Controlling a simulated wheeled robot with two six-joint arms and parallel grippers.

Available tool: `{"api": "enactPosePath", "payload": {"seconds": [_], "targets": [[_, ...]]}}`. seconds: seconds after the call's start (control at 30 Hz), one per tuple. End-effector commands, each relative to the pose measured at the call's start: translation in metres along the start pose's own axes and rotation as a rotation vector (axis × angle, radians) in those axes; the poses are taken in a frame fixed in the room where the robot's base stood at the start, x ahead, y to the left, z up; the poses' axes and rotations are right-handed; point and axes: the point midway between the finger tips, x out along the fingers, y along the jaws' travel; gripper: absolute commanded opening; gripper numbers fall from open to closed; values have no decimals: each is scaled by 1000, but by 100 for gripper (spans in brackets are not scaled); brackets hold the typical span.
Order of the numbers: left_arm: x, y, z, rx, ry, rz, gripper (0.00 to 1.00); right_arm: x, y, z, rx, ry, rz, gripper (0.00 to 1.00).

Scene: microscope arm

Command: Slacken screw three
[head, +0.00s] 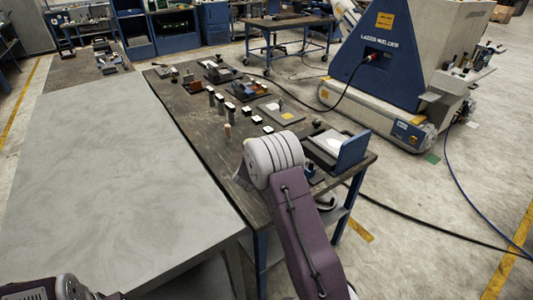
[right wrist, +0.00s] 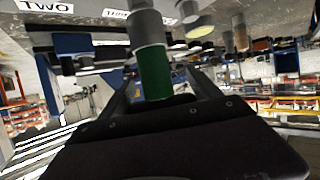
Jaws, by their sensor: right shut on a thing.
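In the right wrist view my right gripper (right wrist: 155,90) is shut on a green-sleeved screw (right wrist: 153,72), with the green part between its two fingers. A grey cylinder (right wrist: 144,25) continues from it toward the top of the picture. A white label reading TWO (right wrist: 47,6) lies at the top left. Another label (right wrist: 116,13) near the held screw is partly cut off, so I cannot read its number surely. In the head view several upright screw posts (head: 220,104) stand in a row on the dark workbench (head: 190,125). My right arm hides its gripper there. My left gripper is out of view.
White labels (head: 257,119) lie beside the posts. Small trays (head: 247,90) sit farther back, and a blue-backed device (head: 350,150) stands at the bench's right end. A bare grey table (head: 100,170) adjoins on the left. A laser welder (head: 380,50) stands behind.

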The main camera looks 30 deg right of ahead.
Motion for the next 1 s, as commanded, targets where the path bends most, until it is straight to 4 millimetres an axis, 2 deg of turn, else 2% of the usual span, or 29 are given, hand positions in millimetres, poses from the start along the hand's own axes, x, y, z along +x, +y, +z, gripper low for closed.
{"api": "enactPosePath", "payload": {"seconds": [1.0], "targets": [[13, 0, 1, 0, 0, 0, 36, 8, 0, 18, 1, 3, 0, 3]]}}
